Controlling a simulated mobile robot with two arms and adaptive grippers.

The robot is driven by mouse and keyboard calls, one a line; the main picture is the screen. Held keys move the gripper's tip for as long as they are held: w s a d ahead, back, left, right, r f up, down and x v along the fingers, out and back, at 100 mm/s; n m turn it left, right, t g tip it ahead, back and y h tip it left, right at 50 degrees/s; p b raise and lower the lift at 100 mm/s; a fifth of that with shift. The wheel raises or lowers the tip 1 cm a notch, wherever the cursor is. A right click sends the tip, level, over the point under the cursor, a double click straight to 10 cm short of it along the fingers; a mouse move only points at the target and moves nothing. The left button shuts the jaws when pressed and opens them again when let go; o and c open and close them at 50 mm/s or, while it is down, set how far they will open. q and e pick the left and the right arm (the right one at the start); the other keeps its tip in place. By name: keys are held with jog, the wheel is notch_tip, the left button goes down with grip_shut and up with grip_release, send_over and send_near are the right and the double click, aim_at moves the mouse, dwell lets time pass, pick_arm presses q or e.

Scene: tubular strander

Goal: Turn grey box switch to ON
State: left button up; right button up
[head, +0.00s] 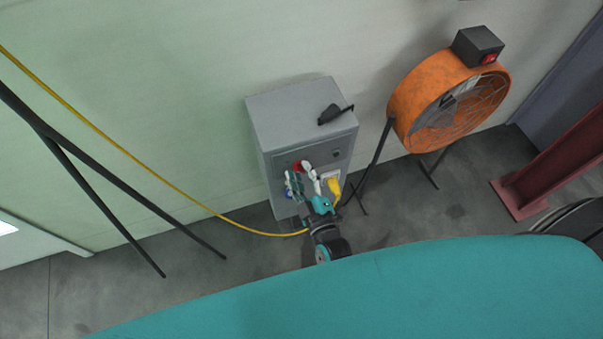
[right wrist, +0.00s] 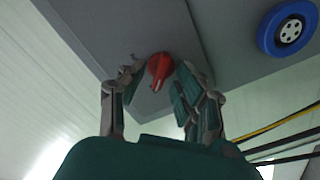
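The grey box (head: 305,118) stands on the floor against the wall in the head view. Its red switch (right wrist: 160,68) shows in the right wrist view on a grey panel, with its handle slanting down. In the head view the red switch (head: 298,166) is partly hidden behind my fingers. My right gripper (head: 303,180) is in front of the box's face. In the right wrist view the right gripper (right wrist: 160,78) is open, with its fingers on either side of the switch. I cannot tell whether they touch it. My left gripper is not in view.
A blue round socket (right wrist: 290,29) sits beside the switch panel. A yellow plug (head: 334,187) and yellow cable (head: 150,157) are near my right gripper. A black handle (head: 334,113) lies on the box top. An orange fan (head: 440,100) stands to the right.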

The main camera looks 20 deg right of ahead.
grip_shut()
jog(key=shift+m, duration=0.3)
jog(key=shift+r+m+p, duration=0.1)
jog(key=shift+m+p, duration=0.45)
jog(key=shift+m, duration=0.65)
jog(key=m, duration=0.4)
jog(key=shift+d+m+p, duration=0.15)
jog(key=shift+m+p, duration=0.15)
jog(key=shift+p, duration=0.1)
jog(key=m, duration=0.5)
jog(key=shift+d, duration=0.1)
jog(key=m, duration=0.5)
jog(key=shift+d, duration=0.1)
jog(key=shift+m, duration=0.3)
